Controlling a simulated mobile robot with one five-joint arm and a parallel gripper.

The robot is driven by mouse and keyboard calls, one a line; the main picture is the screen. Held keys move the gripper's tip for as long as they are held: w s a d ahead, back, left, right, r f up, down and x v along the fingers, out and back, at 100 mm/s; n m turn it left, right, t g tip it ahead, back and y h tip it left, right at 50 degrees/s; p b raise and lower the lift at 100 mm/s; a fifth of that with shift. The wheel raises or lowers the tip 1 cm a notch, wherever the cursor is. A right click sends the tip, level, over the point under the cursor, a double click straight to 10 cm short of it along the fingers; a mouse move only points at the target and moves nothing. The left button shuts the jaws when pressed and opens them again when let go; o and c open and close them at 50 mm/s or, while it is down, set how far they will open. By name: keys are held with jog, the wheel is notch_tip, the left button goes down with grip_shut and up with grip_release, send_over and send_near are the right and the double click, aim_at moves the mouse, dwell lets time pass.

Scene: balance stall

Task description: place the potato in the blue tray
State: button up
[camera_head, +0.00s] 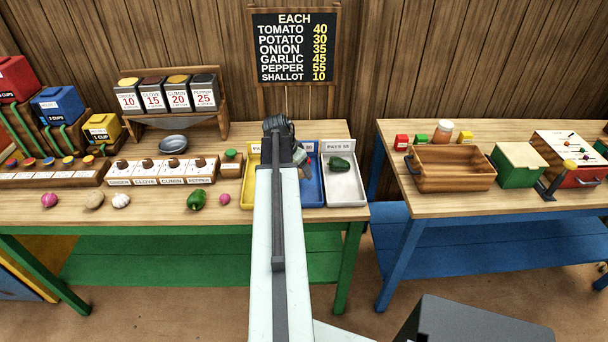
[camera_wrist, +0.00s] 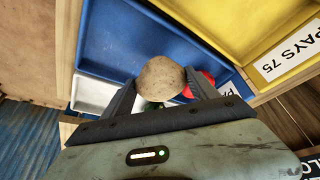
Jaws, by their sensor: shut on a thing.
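My gripper (camera_head: 301,160) is shut on a tan potato (camera_wrist: 161,80), which sits between the two fingers in the wrist view. The gripper and potato are over the blue tray (camera_head: 312,192), between the yellow and white trays. The blue tray (camera_wrist: 125,40) fills much of the wrist view behind the potato. A red round thing (camera_wrist: 200,84) shows beside the potato, partly hidden by a finger. My arm hides part of the blue tray in the head view, and I cannot tell the potato's height above it.
The yellow tray (camera_head: 250,190) is left of the blue one, and the white tray (camera_head: 347,198) with a green pepper (camera_head: 340,163) is right. Another potato (camera_head: 95,200), garlic (camera_head: 121,201), a green pepper (camera_head: 196,200) and shallots lie along the table's front. A wooden crate (camera_head: 452,180) stands on the right table.

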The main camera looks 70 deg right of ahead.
aim_at(301, 174)
jog(key=shift+d, duration=0.6)
jog(key=f+b, duration=0.4)
jog(key=shift+s+d, duration=0.1)
jog(key=shift+d, duration=0.1)
jog(key=shift+r, duration=0.15)
jog(key=o, duration=1.7)
jog(key=shift+c, duration=0.2)
